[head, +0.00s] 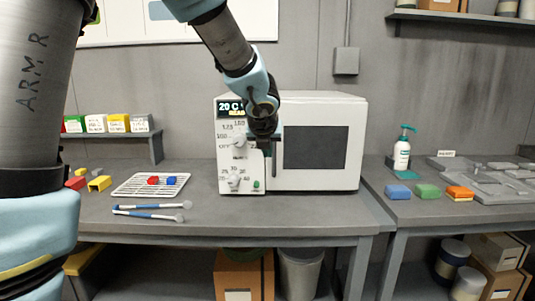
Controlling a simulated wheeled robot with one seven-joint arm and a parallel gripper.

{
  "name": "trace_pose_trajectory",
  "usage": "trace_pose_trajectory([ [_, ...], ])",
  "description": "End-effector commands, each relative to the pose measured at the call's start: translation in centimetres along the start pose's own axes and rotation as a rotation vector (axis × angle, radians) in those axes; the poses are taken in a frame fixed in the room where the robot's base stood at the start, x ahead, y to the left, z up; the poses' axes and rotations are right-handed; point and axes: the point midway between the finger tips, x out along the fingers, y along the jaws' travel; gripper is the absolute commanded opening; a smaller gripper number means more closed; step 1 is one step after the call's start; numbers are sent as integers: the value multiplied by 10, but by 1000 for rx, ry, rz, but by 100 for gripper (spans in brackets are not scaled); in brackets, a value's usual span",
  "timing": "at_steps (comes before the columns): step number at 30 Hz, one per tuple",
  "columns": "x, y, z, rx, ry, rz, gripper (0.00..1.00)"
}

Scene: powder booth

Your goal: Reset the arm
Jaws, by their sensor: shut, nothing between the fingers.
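My arm comes in from the top of the head view and bends down in front of the white oven (320,104). My gripper (268,172) points down in front of the oven, between its control panel and its dark window. Its fingers are small and dark here, and it is shut with nothing held. I cannot tell whether it touches the oven front. The panel has a lit display (231,107) reading "20 C", dials and a green button (256,185). The oven door looks closed.
The oven stands on a grey bench (290,222). Left of it are a wire rack (128,188) with a red and a blue piece, blue-handled tools (150,206) and coloured blocks. The right bench holds a pump bottle (402,152), sponges (428,191) and grey trays.

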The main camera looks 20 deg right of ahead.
Motion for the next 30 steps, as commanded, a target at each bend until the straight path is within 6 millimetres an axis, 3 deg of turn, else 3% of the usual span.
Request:
trace_pose_trajectory([
  [10,-55,4,2,-1,-2,0,0],
  [20,-66,7,-1,-13,4,4,0],
  [23,-63,25,-10,-130,27,30,0],
  [25,-59,50,-23,-310,58,71,0],
  [30,-56,133,-81,-1017,128,253,0],
])
